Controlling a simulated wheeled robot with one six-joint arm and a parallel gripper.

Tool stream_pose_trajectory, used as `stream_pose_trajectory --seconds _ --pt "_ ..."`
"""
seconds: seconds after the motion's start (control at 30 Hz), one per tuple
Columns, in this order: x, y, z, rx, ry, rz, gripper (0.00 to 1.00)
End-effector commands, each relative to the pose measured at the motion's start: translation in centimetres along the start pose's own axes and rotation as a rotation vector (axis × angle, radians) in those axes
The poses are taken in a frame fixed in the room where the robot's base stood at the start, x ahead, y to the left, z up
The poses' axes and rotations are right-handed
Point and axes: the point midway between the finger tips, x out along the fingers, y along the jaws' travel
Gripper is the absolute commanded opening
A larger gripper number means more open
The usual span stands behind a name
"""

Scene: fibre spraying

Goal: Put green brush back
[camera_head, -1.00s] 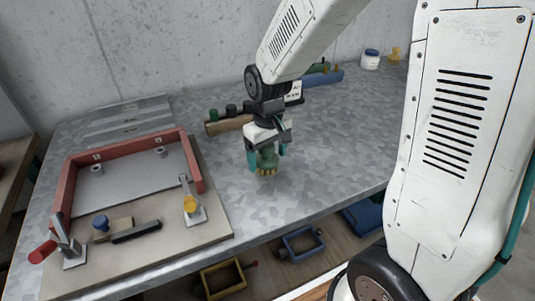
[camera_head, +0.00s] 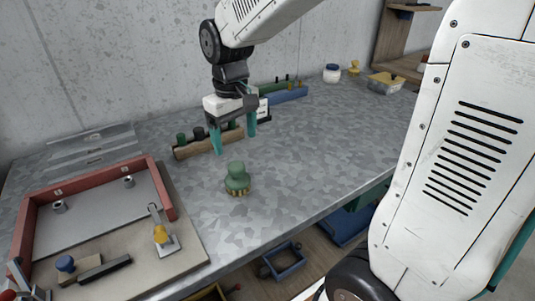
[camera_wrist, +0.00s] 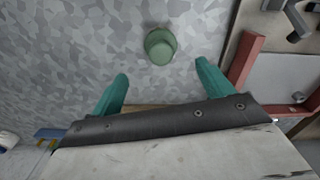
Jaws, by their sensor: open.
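The green brush (camera_head: 237,180) stands upright on the grey metal table, knob up and tan bristles down. My gripper (camera_head: 233,147) is open and empty. It is above the table, behind the brush in the head view and clear of it. In the wrist view the round top of the green brush (camera_wrist: 160,46) shows beyond the two teal fingertips (camera_wrist: 162,72), roughly centred between them and apart from both.
A wooden rack (camera_head: 208,144) with dark knobs stands behind my gripper. A blue rack (camera_head: 288,95) stands farther back. A red-framed mould (camera_head: 166,188) with clamps lies at left. A white jar (camera_head: 332,73) and yellow tray (camera_head: 385,83) are at back right. Bare table lies right of the brush.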

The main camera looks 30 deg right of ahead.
Motion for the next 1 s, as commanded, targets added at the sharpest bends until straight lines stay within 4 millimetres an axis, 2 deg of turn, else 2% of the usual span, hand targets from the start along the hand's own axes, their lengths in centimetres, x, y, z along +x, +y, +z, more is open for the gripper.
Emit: stream_pose_trajectory --seconds 0.07,0.17,0.3,0.5,0.6,0.7,0.8,1.0 --pt "-0.7 0.0 1.0 0.010 0.009 0.001 0.80" --pt "-2.1 0.0 3.6 0.035 0.025 0.004 0.80" --pt "-4.0 -0.4 9.3 0.092 0.057 0.009 0.80" --pt "-4.7 -1.2 16.9 0.170 0.093 0.014 0.80" --pt "-4.4 -1.5 19.4 0.199 0.105 0.015 0.80" --pt "-4.2 -1.8 20.8 0.216 0.112 0.016 0.80" --pt "-4.0 -1.9 21.5 0.224 0.113 0.016 0.80" --pt "-4.0 -1.9 21.6 0.225 0.113 0.016 0.80"
